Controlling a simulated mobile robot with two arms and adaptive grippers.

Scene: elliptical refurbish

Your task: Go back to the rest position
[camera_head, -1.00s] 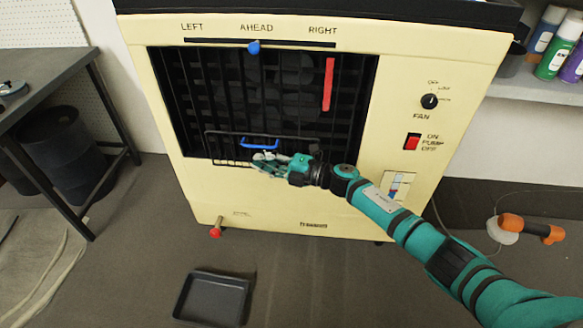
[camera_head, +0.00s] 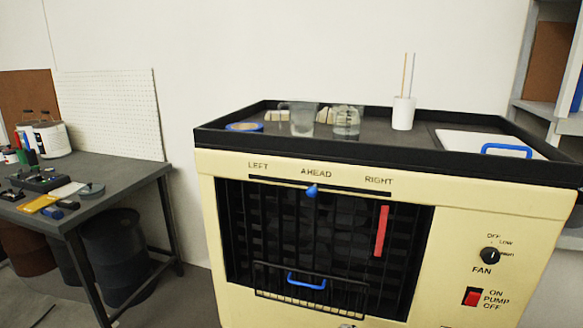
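Neither of my grippers can be made out in the head view. A small pale bit at the bottom edge, under the grille opening, is too cut off to identify. The cream cooler cabinet (camera_head: 497,213) stands in front of me. Its dark grille opening holds a wire rack (camera_head: 330,300) with a blue handle (camera_head: 306,281). The blue slider (camera_head: 311,191) sits near AHEAD, and a red strip (camera_head: 381,231) hangs at the right of the grille.
The cooler's black-rimmed top (camera_head: 380,155) carries two clear jars, a roll of blue tape (camera_head: 245,127), a white cup (camera_head: 403,113) with sticks and a white lid (camera_head: 480,142) with a blue handle. A cluttered workbench (camera_head: 120,185) stands at left, with dark bins below.

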